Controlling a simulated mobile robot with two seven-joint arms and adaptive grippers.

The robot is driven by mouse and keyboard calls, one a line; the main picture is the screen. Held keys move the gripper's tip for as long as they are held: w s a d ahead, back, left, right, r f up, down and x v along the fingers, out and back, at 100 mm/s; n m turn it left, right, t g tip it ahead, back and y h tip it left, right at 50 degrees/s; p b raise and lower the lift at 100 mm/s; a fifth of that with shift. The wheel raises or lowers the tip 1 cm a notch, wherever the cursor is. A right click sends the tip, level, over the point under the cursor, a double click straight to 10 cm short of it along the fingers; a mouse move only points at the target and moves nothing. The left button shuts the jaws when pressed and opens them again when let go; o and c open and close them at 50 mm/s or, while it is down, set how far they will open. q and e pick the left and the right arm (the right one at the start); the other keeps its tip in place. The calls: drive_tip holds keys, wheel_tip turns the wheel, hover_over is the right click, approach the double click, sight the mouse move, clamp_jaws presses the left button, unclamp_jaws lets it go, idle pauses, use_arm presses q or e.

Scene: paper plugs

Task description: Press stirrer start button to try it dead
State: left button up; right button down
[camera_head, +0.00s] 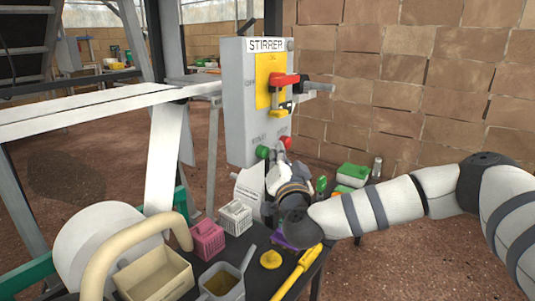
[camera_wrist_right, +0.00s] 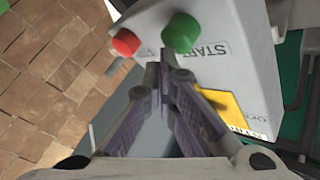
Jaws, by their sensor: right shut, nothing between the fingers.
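The grey stirrer control box (camera_head: 238,115) stands on a post in the middle of the head view, labelled STIRRER. Its green start button (camera_head: 262,152) and red button (camera_head: 287,142) sit low on the front. A red handle (camera_head: 284,80) is on a yellow plate above them. My right gripper (camera_head: 278,154) is just below the buttons, shut and empty. In the right wrist view, its fingertips (camera_wrist_right: 164,62) are together close to the green button (camera_wrist_right: 181,33), beside the START lettering. Contact cannot be told. The red button (camera_wrist_right: 125,42) is to the left. My left gripper is not in view.
Below the box, a dark table holds a pink basket (camera_head: 207,240), a white basket (camera_head: 235,218), a grey container (camera_head: 221,283), a yellow tool (camera_head: 297,272) and green-topped boxes (camera_head: 352,173). A beige box (camera_head: 152,279) is at front left. A brick wall stands behind.

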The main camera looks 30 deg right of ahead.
drive_tip(key=shift+w+a, duration=0.2)
drive_tip(key=shift+w, duration=0.3)
idle(0.3)
drive_tip(key=shift+s, duration=0.1)
use_arm(q)
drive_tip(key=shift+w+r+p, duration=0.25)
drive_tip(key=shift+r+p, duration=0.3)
drive_tip(key=shift+p, duration=0.1)
use_arm(e)
drive_tip(key=shift+s+d, duration=0.35)
drive_tip(key=shift+s, duration=0.45)
use_arm(q)
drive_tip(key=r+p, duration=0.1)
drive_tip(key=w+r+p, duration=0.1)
drive_tip(key=p, duration=0.1)
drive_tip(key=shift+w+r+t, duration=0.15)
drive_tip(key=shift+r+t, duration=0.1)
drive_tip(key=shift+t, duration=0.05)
use_arm(e)
drive_tip(key=s, duration=0.1)
drive_tip(key=s+d, duration=0.1)
drive_tip(key=s, duration=0.1)
drive_tip(key=s+d, duration=0.1)
drive_tip(key=shift+s, duration=0.3)
